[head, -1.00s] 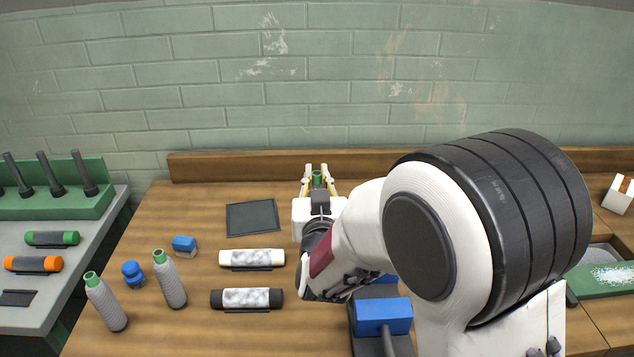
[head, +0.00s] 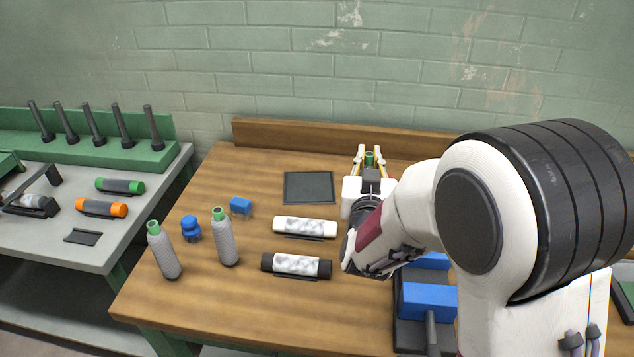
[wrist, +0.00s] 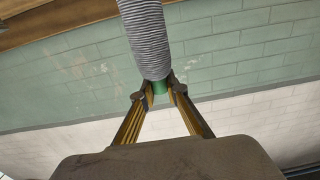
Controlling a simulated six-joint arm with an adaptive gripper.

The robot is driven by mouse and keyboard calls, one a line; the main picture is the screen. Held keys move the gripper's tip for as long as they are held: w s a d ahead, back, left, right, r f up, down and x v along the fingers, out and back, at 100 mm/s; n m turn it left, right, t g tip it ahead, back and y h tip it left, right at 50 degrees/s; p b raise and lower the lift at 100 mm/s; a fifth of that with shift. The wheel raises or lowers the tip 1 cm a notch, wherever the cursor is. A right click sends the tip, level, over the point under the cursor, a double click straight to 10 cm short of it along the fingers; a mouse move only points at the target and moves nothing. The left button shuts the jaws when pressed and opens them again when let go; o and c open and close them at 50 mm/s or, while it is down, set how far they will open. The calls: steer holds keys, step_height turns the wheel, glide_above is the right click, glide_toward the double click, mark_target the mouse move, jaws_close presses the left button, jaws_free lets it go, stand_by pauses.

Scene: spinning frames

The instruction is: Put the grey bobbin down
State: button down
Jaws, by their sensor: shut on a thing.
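My gripper (head: 368,158) is over the back of the wooden table, with its two yellow fingers shut on the green end of the grey bobbin. The bobbin's green top (head: 369,158) shows between the fingertips in the head view. In the wrist view the ribbed grey body of the bobbin (wrist: 148,35) extends away from the fingertips (wrist: 158,88), green end in the grip. The bobbin's far end runs out of the wrist view. In the head view my gripper hides its body, so I cannot tell whether it touches the table.
A dark square pad (head: 309,188) lies left of my gripper. White (head: 305,226) and black-ended (head: 296,265) rollers lie nearer.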

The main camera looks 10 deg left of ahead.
steer(key=w+a+r+n+y, duration=0.2)
steer(key=w+a+y, duration=0.2)
steer(key=w+a, duration=1)
steer(key=a, duration=0.3)
steer(key=shift+a+r, duration=0.15)
steer(key=shift+r, duration=0.25)
step_height(320, 180, down, 6)
steer(key=shift+f, duration=0.15)
steer(key=shift+f, duration=2)
